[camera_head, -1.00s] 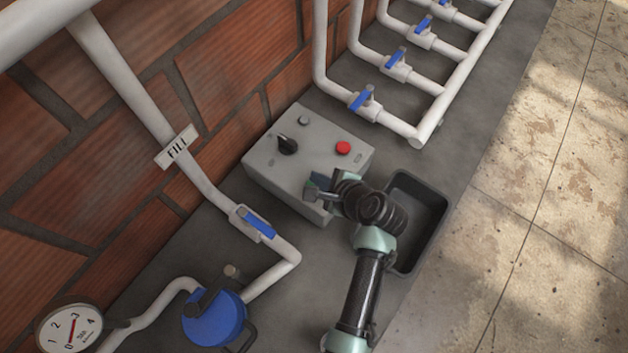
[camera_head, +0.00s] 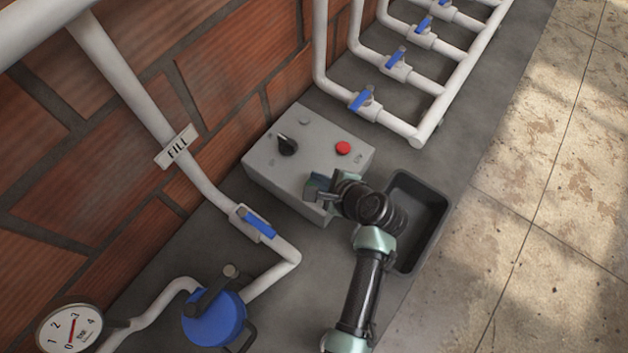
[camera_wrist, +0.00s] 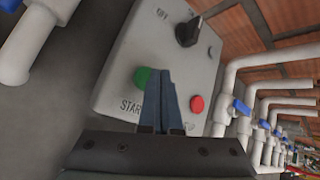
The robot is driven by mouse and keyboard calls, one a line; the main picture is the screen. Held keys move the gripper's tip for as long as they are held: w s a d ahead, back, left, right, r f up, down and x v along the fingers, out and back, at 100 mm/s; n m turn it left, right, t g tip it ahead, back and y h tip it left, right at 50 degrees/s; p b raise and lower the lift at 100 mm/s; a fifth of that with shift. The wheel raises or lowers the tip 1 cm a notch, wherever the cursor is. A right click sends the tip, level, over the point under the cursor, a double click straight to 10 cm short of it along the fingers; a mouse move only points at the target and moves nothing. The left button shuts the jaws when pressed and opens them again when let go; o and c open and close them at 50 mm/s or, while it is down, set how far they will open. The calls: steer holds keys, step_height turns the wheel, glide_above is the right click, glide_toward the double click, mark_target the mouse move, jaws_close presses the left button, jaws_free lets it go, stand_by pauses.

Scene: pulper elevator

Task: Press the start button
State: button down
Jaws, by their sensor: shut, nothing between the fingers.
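The grey control box (camera_head: 270,168) stands on the dark ledge against the brick wall. In the wrist view, the green button (camera_wrist: 142,77) sits above the label START (camera_wrist: 130,106), with the red button (camera_wrist: 197,103) to its right. The red button also shows in the head view (camera_head: 343,148), where the green button is hidden behind my gripper. My gripper (camera_wrist: 160,72) is shut and empty, its blue fingers in front of the box face, overlapping the green button's right edge in the wrist view. I cannot tell whether they touch.
A black knob (camera_head: 287,146) and a small grey button (camera_head: 305,121) are on the box. An empty dark bin (camera_head: 432,222) stands right of it. White pipes (camera_head: 450,100) with blue valve handles run behind, and a blue-lidded vessel (camera_head: 213,318) is at front left.

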steer(key=shift+f, duration=0.35)
steer(key=shift+f+b, duration=0.35)
steer(key=shift+f, duration=0.15)
stand_by(0.6)
stand_by(0.3)
steer(key=shift+r+p, duration=0.9)
steer(key=shift+p, duration=0.15)
step_height(320, 180, up, 5)
steer(key=p, duration=0.5)
steer(key=shift+r, duration=0.1)
stand_by(0.4)
